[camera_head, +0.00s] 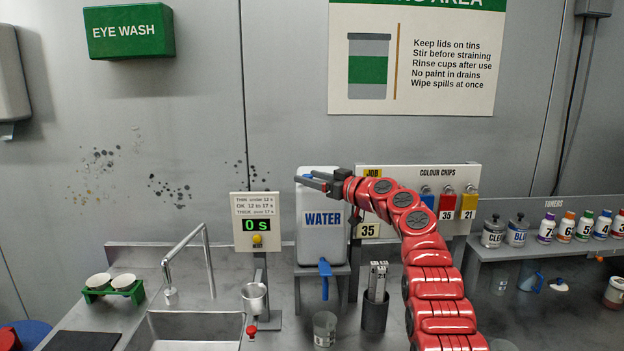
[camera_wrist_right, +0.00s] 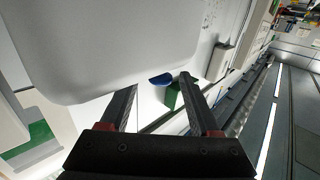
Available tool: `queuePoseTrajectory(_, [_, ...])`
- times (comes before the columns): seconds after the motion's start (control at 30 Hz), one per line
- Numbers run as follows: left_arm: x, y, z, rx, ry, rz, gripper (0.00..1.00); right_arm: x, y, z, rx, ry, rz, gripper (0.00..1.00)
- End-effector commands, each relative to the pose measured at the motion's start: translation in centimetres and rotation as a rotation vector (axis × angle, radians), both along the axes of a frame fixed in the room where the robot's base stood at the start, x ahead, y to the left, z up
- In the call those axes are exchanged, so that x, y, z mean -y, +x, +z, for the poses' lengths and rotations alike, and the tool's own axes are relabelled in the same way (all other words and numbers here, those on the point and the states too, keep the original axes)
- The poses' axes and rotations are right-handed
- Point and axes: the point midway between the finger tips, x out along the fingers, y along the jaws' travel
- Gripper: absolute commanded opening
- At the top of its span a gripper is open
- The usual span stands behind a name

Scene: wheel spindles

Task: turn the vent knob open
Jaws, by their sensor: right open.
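The white water container (camera_head: 322,230), marked WATER, stands on a raised stand against the back wall. It fills the upper left of the right wrist view (camera_wrist_right: 110,45). In the head view I cannot make the knob out clearly behind the fingers. My right gripper (camera_head: 308,181) is open in front of the container's top, fingers pointing left. In the wrist view its fingers (camera_wrist_right: 159,88) are apart with nothing clearly held. My left gripper is out of view.
A blue tap (camera_head: 325,268) hangs below the container, above a clear cup (camera_head: 324,328). A timer panel (camera_head: 256,223) stands just left, and a colour chip board (camera_head: 437,190) is right, behind my arm. A sink (camera_head: 195,330) lies lower left.

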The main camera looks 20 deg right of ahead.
Motion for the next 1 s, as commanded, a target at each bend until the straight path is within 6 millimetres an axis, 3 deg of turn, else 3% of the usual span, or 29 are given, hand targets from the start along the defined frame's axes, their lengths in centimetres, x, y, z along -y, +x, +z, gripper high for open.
queuePoseTrajectory(0.27, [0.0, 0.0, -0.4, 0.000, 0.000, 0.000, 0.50, 0.4, -0.6, -0.2, 0.001, 0.002, 0.000, 0.63])
queuePoseTrajectory(0.47, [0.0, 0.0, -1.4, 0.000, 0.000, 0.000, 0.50, 1.5, -2.5, -0.2, 0.005, -0.003, -0.003, 0.63])
queuePoseTrajectory(0.67, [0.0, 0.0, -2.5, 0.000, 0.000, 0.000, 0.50, 3.3, -5.7, -0.3, 0.004, -0.002, -0.003, 0.63])
queuePoseTrajectory(1.0, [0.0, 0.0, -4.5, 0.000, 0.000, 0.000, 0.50, 7.3, -12.7, -0.3, 0.002, -0.003, -0.005, 0.63])
